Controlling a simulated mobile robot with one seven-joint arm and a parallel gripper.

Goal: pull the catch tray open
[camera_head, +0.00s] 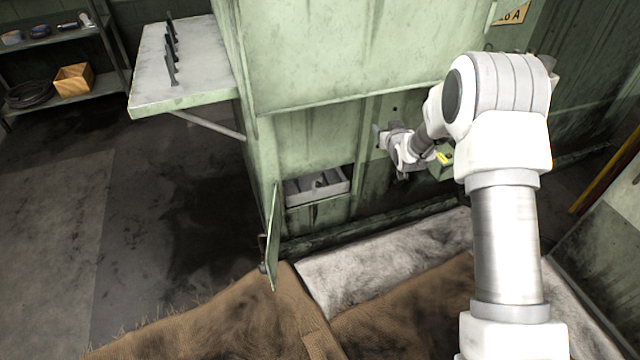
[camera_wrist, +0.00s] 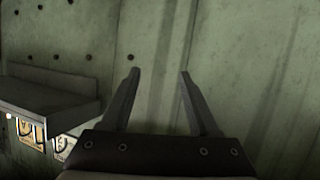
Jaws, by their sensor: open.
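The catch tray (camera_head: 318,188) is a grey, shallow, open-topped box in a low opening of the green machine. A dark object shows inside it. A narrow green door (camera_head: 272,238) stands swung open at the left of the opening. My gripper (camera_head: 382,138) is to the right of the tray and above it, close to the machine's front and apart from the tray. In the wrist view my gripper (camera_wrist: 160,75) is open, with nothing between its two fingers and a green metal panel behind them.
A grey ledge-like part (camera_wrist: 50,95) is left of the fingers in the wrist view; I cannot tell what it is. A pale side table (camera_head: 185,65) with dark upright parts juts out at left. Brown matting (camera_head: 230,320) covers the floor in front.

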